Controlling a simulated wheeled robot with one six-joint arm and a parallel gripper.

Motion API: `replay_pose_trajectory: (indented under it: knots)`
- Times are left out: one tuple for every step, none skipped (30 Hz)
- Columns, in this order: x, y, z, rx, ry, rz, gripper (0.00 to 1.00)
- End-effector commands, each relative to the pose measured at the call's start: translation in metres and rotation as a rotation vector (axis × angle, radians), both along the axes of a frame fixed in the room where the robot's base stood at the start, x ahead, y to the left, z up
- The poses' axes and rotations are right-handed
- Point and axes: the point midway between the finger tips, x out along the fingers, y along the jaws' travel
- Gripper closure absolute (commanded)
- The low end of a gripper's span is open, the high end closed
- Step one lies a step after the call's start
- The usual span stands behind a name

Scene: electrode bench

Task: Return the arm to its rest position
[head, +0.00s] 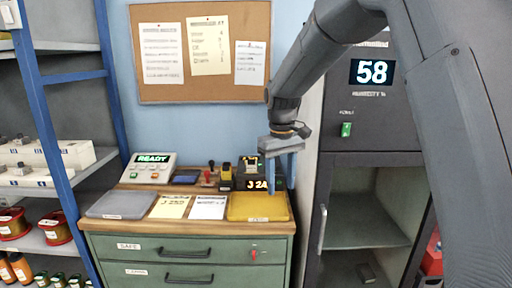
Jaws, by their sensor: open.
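My gripper (283,176) hangs at the end of my arm, above the right end of the wooden-topped bench (131,197). Its fingers point down and are apart, with nothing seen held between them. The arm is bent, reaching in from the right side of the picture. I cannot tell the exact gap between the fingertips and the tray.
A READY panel (150,167), a grey tray (121,204) and two paper sheets (170,207) sit on the bench. Right stands a dark cabinet (366,149) with an open lower compartment and a display reading 58. Left are stocked shelves (92,171) with a blue post.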

Motion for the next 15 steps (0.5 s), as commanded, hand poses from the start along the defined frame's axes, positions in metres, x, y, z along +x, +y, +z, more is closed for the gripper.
replay_pose_trajectory:
  knots:
    - [-0.004, -0.004, -0.001, 0.001, -0.001, -0.010, 0.57]
    - [-0.006, -0.006, -0.003, 0.002, -0.003, -0.016, 0.57]
    - [-0.009, -0.009, -0.005, 0.004, -0.005, -0.023, 0.57]
    - [-0.012, -0.011, -0.006, 0.004, -0.006, -0.029, 0.57]
    - [-0.014, -0.013, -0.008, 0.005, -0.007, -0.036, 0.57]
    - [-0.018, -0.016, -0.009, 0.006, -0.010, -0.044, 0.57]
    - [-0.021, -0.018, -0.011, 0.008, -0.012, -0.051, 0.57]
    - [-0.024, -0.021, -0.013, 0.009, -0.012, -0.059, 0.57]
    - [-0.029, -0.025, -0.015, 0.010, -0.015, -0.069, 0.57]
    - [-0.033, -0.028, -0.017, 0.011, -0.017, -0.078, 0.57]
    - [-0.037, -0.031, -0.019, 0.012, -0.019, -0.088, 0.57]
    - [-0.044, -0.035, -0.023, 0.014, -0.023, -0.102, 0.57]
    - [-0.049, -0.039, -0.025, 0.016, -0.024, -0.113, 0.57]
    - [-0.054, -0.042, -0.028, 0.018, -0.029, -0.124, 0.57]
    - [-0.062, -0.048, -0.032, 0.020, -0.031, -0.141, 0.57]
